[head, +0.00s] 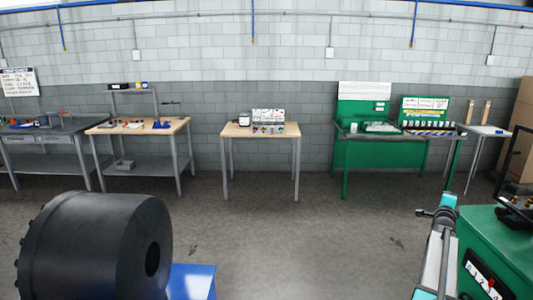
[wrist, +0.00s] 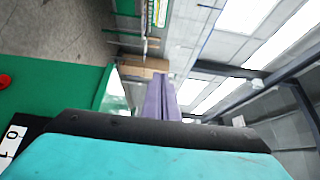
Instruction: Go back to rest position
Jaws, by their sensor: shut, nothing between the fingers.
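My arm rises at the lower right of the head view, with teal joint covers and a grey link. My gripper shows in the wrist view (wrist: 161,80) as two purple-grey fingers lying together beyond the dark and teal wrist housing. The fingers are shut with nothing between them, and no object touches them. In the head view the small dark end piece near the upper teal cover is too small to read clearly.
Wooden-topped benches (head: 237,130) (head: 110,128) stand along the back wall. A large black ribbed cylinder (head: 85,245) is close at lower left. The concrete floor (head: 300,235) between is clear.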

